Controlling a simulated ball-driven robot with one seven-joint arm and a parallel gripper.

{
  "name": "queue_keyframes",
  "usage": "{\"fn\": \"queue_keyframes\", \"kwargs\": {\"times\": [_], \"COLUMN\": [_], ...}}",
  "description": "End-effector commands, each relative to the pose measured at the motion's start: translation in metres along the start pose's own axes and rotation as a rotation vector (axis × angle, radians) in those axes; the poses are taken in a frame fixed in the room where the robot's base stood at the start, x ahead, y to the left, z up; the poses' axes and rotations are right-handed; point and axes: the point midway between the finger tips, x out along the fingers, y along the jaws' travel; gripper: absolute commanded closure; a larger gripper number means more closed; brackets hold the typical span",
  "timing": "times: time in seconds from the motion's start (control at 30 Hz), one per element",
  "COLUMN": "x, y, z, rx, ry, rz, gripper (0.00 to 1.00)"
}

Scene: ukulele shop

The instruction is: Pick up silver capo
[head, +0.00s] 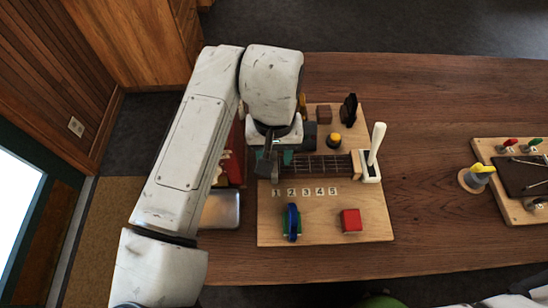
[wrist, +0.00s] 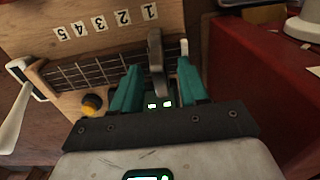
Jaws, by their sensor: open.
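The silver capo (wrist: 156,48) stands across the left end of a short fretted neck (head: 318,166), near the number 1 tag. In the wrist view it shows as a grey bar between the two teal fingers of my gripper (wrist: 158,68). The fingers are open, one on each side of it, and I cannot tell whether either touches it. In the head view the grey capo (head: 274,172) is partly covered by my wrist and fingers. The neck also shows in the wrist view (wrist: 85,76).
The wooden board (head: 380,222) also holds a blue-and-green piece (head: 292,222), a red block (head: 351,220), a yellow knob (head: 334,139), a black piece (head: 349,108) and an upright white lever (head: 376,145). A silver tin (head: 221,210) lies left.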

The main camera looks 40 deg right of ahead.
Motion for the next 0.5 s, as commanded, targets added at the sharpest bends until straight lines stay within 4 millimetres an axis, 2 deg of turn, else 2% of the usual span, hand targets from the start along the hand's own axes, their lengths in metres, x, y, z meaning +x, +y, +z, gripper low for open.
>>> {"fn": "queue_keyframes", "kwargs": {"times": [0.07, 0.5], "x": [-0.0001, -0.0004], "y": [0.0000, 0.0000], "z": [0.0000, 0.0000], "rx": [0.000, 0.000], "ry": [0.000, 0.000], "rz": [0.000, 0.000], "gripper": [0.57, 0.99]}}
